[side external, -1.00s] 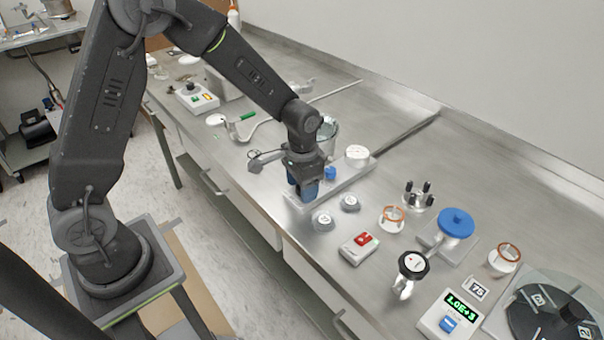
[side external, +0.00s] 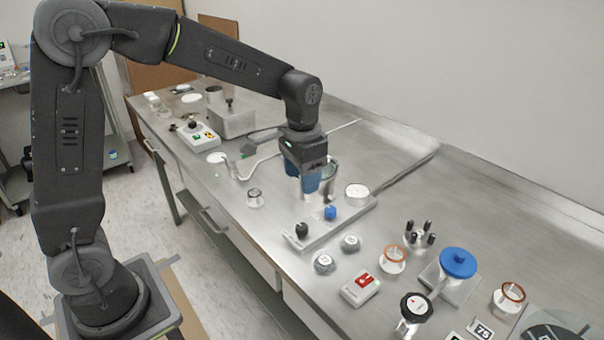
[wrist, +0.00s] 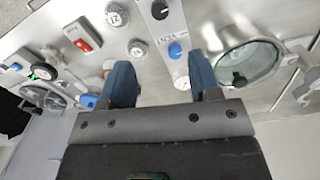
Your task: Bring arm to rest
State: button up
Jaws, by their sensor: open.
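My gripper (side external: 308,186) hangs pointing down above the steel bench, behind the small panel (side external: 350,215) with a black knob (side external: 302,230) and a blue knob (side external: 330,212). Its two blue fingers are apart with nothing between them. In the wrist view my gripper (wrist: 163,75) shows its spread fingers, with the panel's blue knob (wrist: 175,50) seen beyond and between them. A round glass-topped vessel (wrist: 248,62) lies beside the right finger in that view; in the side view it is partly hidden behind my gripper.
Near the panel are two grey round knobs (side external: 324,263), a red switch box (side external: 361,289), a blue-topped valve (side external: 458,262) and a black-topped valve (side external: 415,306). A control box (side external: 198,134) stands farther back.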

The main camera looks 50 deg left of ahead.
jog(key=s+r+n+t, duration=0.1)
jog(key=s+r+t, duration=0.1)
jog(key=s, duration=0.7)
jog(key=s+r+n+t, duration=0.1)
jog(key=s+r+t, duration=0.2)
jog(key=s, duration=0.7)
jog(key=shift+a+r+t, duration=0.3)
jog(key=shift+r, duration=0.85)
